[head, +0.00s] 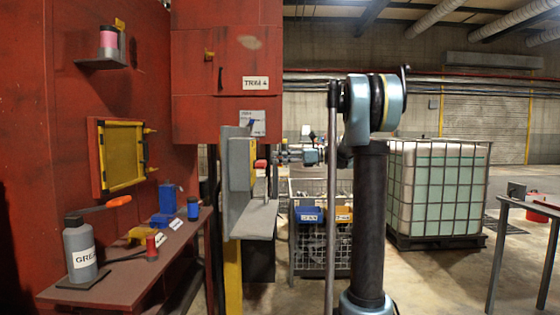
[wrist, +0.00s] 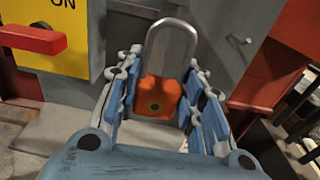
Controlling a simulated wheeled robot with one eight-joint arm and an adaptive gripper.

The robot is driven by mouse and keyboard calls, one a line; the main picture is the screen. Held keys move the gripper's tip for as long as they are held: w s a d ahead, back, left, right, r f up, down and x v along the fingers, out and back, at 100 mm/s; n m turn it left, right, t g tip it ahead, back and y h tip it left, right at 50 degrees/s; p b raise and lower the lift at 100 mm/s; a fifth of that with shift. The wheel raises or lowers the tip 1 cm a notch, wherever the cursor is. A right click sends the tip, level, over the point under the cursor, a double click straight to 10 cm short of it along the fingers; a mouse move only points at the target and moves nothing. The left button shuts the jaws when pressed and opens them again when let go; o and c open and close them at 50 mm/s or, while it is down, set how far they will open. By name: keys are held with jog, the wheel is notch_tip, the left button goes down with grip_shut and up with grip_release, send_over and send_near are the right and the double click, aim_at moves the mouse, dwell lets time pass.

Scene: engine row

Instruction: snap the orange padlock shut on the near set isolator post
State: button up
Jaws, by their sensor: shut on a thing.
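In the wrist view my gripper (wrist: 158,86) is shut on the orange padlock (wrist: 157,97), with a finger on each side of its body. The padlock's grey shackle (wrist: 171,38) points up, away from my palm, in front of a grey panel. The isolator's yellow face (wrist: 57,28), marked ON, with its red handle (wrist: 32,38), is left of the padlock. In the head view the isolator box (head: 237,165) is seen edge-on, and my gripper (head: 281,155) is just right of it.
A grey shelf (head: 257,220) juts out below the isolator. A red machine wall (head: 120,70) and a bench (head: 125,280) with a grease bottle (head: 80,250) stand at left. A wire cage (head: 313,252) with blue and yellow bins is behind, with a caged tank (head: 438,190) at right.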

jog(key=shift+a, duration=1)
jog(key=shift+w+a, duration=0.1)
jog(key=shift+a, duration=0.25)
jog(key=shift+a, duration=0.35)
jog(key=shift+a, duration=0.35)
jog(key=shift+a+f, duration=0.1)
jog(key=shift+a, duration=0.6)
jog(key=shift+w+a, duration=0.1)
jog(key=shift+a, duration=0.25)
jog(key=shift+a, duration=0.35)
